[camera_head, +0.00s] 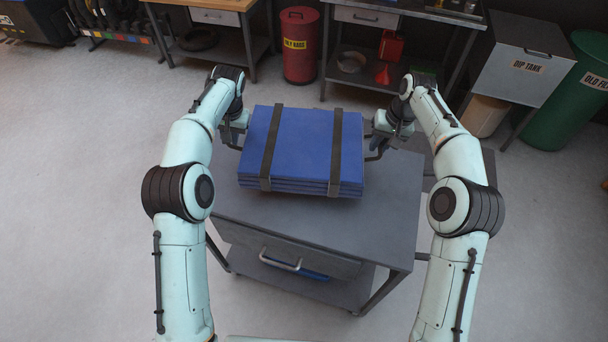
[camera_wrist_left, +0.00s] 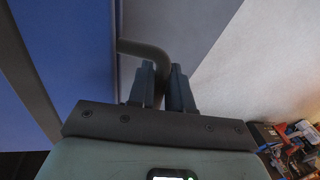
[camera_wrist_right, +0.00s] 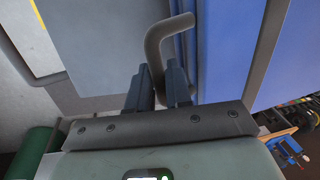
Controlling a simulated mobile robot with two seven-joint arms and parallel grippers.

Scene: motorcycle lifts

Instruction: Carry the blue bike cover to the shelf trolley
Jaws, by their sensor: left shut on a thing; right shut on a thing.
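The blue bike cover (camera_head: 302,140) is a folded flat stack with two dark straps around it. It is level, over the grey trolley (camera_head: 385,235) in the head view; I cannot tell whether it touches the top. My left gripper (camera_head: 235,137) is shut on a bent dark handle at its left side; that handle (camera_wrist_left: 140,48) shows in the left wrist view. My right gripper (camera_head: 377,146) is shut on the matching handle at the right side, seen in the right wrist view (camera_wrist_right: 157,45). The cover hides the trolley top beneath it.
Behind stand a red bin (camera_head: 299,50), a workbench (camera_head: 362,17), a dip tank (camera_head: 520,62) and a green drum (camera_head: 570,100). Open floor (camera_head: 90,190) lies at the left.

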